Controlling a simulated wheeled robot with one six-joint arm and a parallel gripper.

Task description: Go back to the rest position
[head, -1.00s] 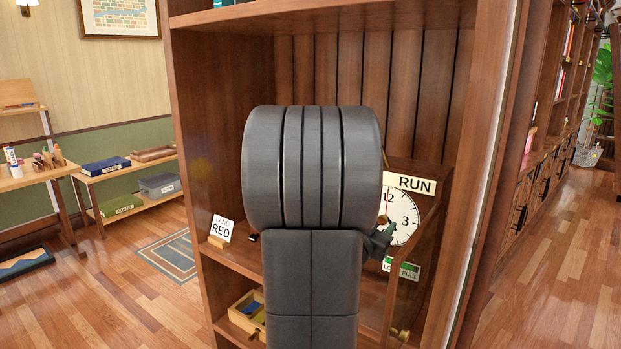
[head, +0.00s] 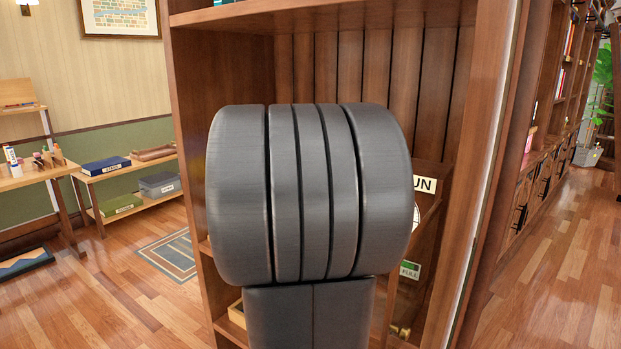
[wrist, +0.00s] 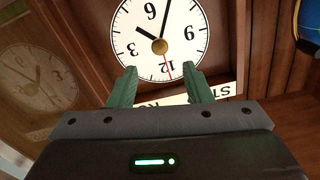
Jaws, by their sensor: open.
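My gripper (wrist: 161,88) shows in the wrist view as two green fingers spread apart with nothing between them. A white clock face (wrist: 158,22) with black numerals, a brass centre and a red hand lies beyond the fingertips, appearing upside down. In the head view my dark grey arm fills the middle and hides my gripper and most of the clock. Only a sliver of the clock (head: 416,216) shows at the arm's right edge.
A wooden bookcase (head: 187,150) surrounds my arm. A sign (head: 424,185) and a green-and-white label (head: 410,270) show right of the arm. Side tables (head: 90,176) with boxes stand at left. The wooden floor (head: 130,290) is open at left and right.

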